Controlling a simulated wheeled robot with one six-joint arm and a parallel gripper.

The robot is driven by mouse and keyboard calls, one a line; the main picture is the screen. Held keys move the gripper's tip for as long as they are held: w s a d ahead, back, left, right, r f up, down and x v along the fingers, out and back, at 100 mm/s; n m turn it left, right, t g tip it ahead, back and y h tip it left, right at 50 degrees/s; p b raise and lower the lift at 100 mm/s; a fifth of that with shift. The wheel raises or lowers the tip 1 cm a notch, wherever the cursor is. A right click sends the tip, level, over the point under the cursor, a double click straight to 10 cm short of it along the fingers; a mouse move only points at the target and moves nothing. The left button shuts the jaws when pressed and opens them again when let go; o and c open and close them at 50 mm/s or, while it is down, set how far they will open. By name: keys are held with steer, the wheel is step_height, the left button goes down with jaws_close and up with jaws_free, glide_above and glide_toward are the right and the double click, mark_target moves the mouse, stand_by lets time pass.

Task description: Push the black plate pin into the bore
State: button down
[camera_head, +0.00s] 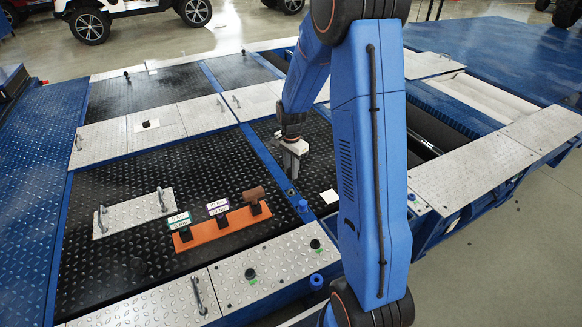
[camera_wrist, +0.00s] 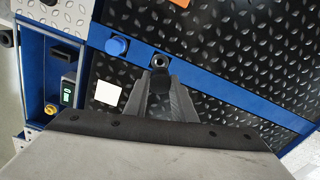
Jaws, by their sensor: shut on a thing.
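My gripper (camera_head: 292,172) points down over the blue beam (camera_head: 262,150) in the middle of the tester. In the wrist view its two grey fingers (camera_wrist: 160,92) are closed on a small black piece, which I take for the black plate pin (camera_wrist: 160,81). Only its dark end shows between the fingers. A dark round bore with a lighter rim (camera_wrist: 160,61) lies in the blue beam just beyond the fingertips; it also shows in the head view (camera_head: 291,192). The pin appears beside the bore in the picture; I cannot tell its height above the beam.
A blue cap (camera_wrist: 117,46) stands on the beam close to the bore. A white square (camera_head: 329,196) lies to the right. An orange rack (camera_head: 222,229) with labelled black holders and a handled silver plate (camera_head: 133,213) lie on the black tread plate. Two black knobs (camera_head: 250,273) stand on the front silver plate.

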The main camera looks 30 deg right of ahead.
mark_target(291, 183)
steer(key=shift+f, duration=1.95)
steer(key=shift+f, duration=2.3)
steer(key=c, duration=1.4)
jaws_free()
steer(key=shift+r, duration=0.15)
step_height(291, 183, up, 17)
steer(key=shift+r, duration=0.1)
